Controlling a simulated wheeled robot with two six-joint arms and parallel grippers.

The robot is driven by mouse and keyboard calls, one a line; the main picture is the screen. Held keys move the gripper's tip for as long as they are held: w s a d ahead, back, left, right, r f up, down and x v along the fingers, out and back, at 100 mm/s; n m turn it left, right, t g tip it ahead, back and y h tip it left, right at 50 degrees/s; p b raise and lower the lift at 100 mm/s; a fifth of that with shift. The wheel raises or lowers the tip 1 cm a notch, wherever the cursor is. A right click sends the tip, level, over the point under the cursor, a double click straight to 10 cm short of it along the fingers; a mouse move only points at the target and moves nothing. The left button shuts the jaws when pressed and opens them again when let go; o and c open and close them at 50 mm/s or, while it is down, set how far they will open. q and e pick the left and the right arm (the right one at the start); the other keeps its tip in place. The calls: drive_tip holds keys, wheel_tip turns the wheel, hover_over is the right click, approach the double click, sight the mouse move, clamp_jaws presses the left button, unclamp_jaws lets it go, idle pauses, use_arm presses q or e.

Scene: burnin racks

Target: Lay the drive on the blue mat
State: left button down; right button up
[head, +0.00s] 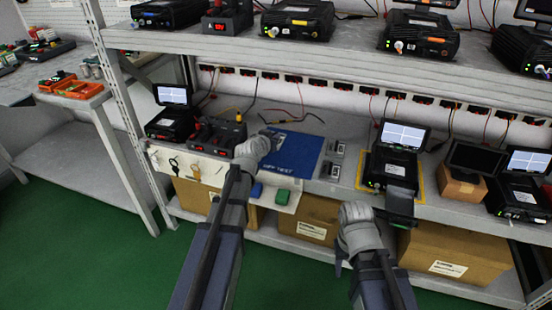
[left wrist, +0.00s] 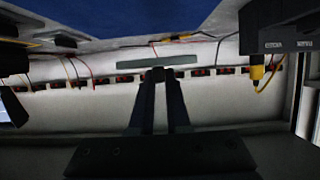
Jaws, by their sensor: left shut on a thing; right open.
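The blue mat (head: 305,150) lies flat on the middle shelf, with pale lettering on it. My left gripper (head: 270,135) is over the mat's left part in the head view. In the left wrist view its fingers (left wrist: 159,76) are shut on a thin grey-green bar, seen edge-on, which I take as the drive (left wrist: 158,60). The mat also shows at the top of that view (left wrist: 110,12). Whether the drive touches the mat cannot be told. My right gripper (head: 401,205) is open and empty at the shelf's front edge, before the yellow-framed unit.
Two small grey devices (head: 335,160) lie right of the mat. A black unit with a screen (head: 393,165) stands in a yellow outline further right. Left are a dark red-lit unit (head: 217,135) and another screen unit (head: 172,122). Cables hang behind the mat.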

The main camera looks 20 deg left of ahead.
sight(273, 160)
use_arm(q)
drive_tip(key=shift+f+b, duration=3.25)
drive_tip(key=shift+f, duration=0.65)
drive_tip(key=shift+r, duration=0.15)
drive_tip(key=c, duration=1.3)
unclamp_jaws()
drive_tip(key=o, duration=0.4)
